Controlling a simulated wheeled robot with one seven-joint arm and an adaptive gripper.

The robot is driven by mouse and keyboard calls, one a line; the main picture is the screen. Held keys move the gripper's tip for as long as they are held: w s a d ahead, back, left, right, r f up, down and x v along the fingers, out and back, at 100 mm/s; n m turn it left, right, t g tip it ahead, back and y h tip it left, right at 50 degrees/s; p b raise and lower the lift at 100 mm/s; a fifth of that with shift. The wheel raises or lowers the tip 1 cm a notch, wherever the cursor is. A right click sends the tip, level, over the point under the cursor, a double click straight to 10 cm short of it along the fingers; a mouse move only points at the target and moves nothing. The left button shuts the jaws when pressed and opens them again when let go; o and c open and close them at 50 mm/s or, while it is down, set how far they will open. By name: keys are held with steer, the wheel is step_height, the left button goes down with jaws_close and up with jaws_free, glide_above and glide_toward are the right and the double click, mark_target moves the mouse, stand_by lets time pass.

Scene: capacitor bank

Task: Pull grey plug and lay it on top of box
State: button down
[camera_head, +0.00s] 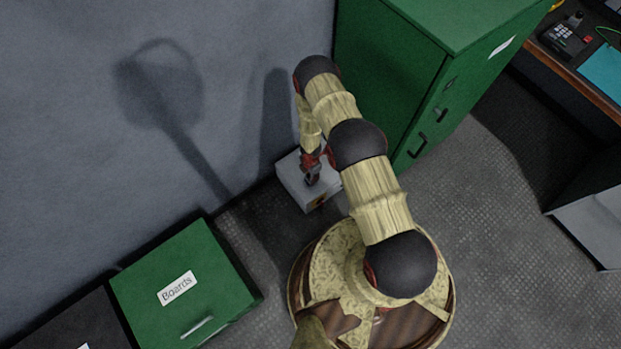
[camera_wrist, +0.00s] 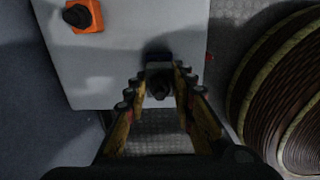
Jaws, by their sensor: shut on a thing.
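The light grey box (camera_head: 292,180) stands on the floor against the wall, left of the tall green cabinet. It fills the upper left of the wrist view (camera_wrist: 130,25), with an orange and black rotary switch (camera_wrist: 84,16) on its face. My gripper (camera_head: 313,178) is over the right part of the box. In the wrist view my gripper (camera_wrist: 160,72) is shut on a dark grey plug (camera_wrist: 159,86) at the box's lower edge. A dark patch or shadow lies just beyond the fingertips. I cannot tell whether the plug is still seated in a socket.
A tall green cabinet (camera_head: 395,85) stands close behind and right of the box. A green box labelled "Boards" (camera_head: 185,285) sits at the lower left. The grey wall (camera_head: 60,130) is close on the left. A desk (camera_head: 580,65) is far right, with open floor before it.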

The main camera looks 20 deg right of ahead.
steer(key=shift+r+p, duration=1.1)
steer(key=shift+r, duration=0.85)
